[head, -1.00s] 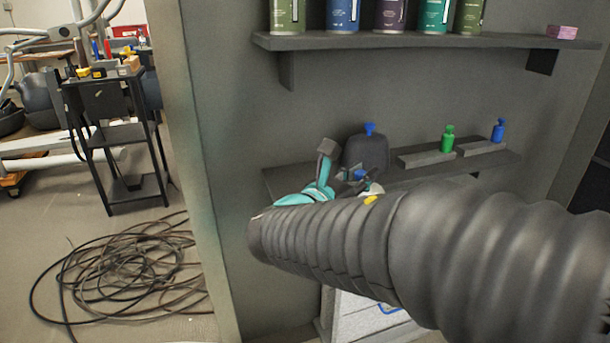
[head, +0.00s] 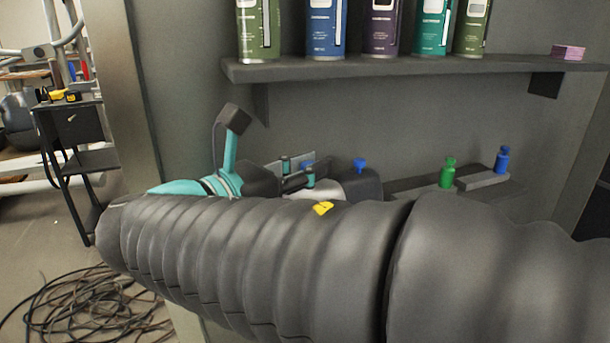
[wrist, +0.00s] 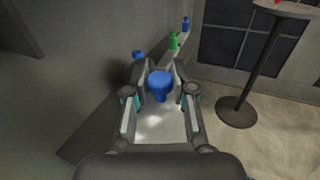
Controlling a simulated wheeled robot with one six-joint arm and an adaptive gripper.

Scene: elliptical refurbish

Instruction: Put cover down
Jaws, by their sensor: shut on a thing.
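My gripper (head: 296,174) is shut on a blue knob (wrist: 160,84), which sits between the two fingertips in the wrist view. Below the knob is a pale, shiny piece, probably the cover (wrist: 160,125); it also shows in the head view (head: 316,191), partly hidden by my arm. A dark grey rounded body (head: 366,186) with its own blue knob (head: 360,164) is just right of the gripper. I cannot tell whether the held piece touches anything beneath it.
Cables (head: 85,305) lie on the floor at left.

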